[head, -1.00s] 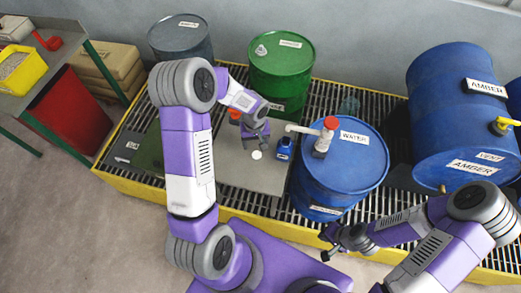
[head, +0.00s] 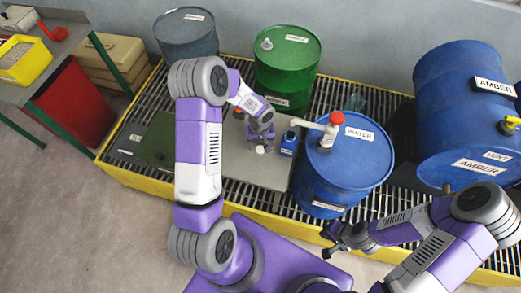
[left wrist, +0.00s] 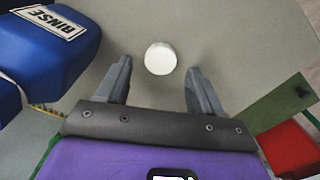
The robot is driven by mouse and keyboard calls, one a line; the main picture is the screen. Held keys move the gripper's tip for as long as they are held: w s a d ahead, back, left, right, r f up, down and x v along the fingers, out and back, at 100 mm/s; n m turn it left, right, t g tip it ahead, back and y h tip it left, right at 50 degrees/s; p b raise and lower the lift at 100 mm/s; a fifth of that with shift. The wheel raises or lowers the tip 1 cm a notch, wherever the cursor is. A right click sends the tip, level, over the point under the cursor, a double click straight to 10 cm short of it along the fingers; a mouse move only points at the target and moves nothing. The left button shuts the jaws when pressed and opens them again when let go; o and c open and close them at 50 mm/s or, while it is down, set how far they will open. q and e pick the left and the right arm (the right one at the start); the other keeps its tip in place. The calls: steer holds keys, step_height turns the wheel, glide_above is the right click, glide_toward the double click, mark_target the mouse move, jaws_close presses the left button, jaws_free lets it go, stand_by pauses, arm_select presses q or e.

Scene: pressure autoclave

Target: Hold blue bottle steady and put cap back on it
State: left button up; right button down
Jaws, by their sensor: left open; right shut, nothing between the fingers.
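The blue bottle (head: 289,143) stands upright on a grey plate between my left gripper and the blue WATER drum. It also shows at the upper left of the left wrist view (left wrist: 45,50), with a RINSE label. The round white cap (left wrist: 160,58) lies on the plate, apart from the bottle; in the head view it is a small white spot (head: 260,150). My left gripper (left wrist: 158,70) is open, its fingers on either side of the cap in the wrist picture; contact cannot be told. My right gripper (head: 327,243) is shut and empty, in front of the WATER drum, away from the bottle.
The WATER drum (head: 340,180) with a red-topped pump (head: 325,133) stands close right of the bottle. A green drum (head: 287,70) stands behind. A large blue AMBER drum (head: 455,115) lies at the right. The yellow-edged grating (head: 225,195) carries these. Bare plate surrounds the cap.

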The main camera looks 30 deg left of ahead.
mark_target(260, 148)
arm_select(q)
step_height(260, 148, down, 2)
stand_by(0.4)
steer(key=c, duration=1.2)
steer(key=shift+r, duration=0.2)
step_height(260, 148, up, 10)
steer(key=p, duration=0.1)
steer(key=shift+f+p, duration=0.15)
steer(key=shift+p, duration=0.2)
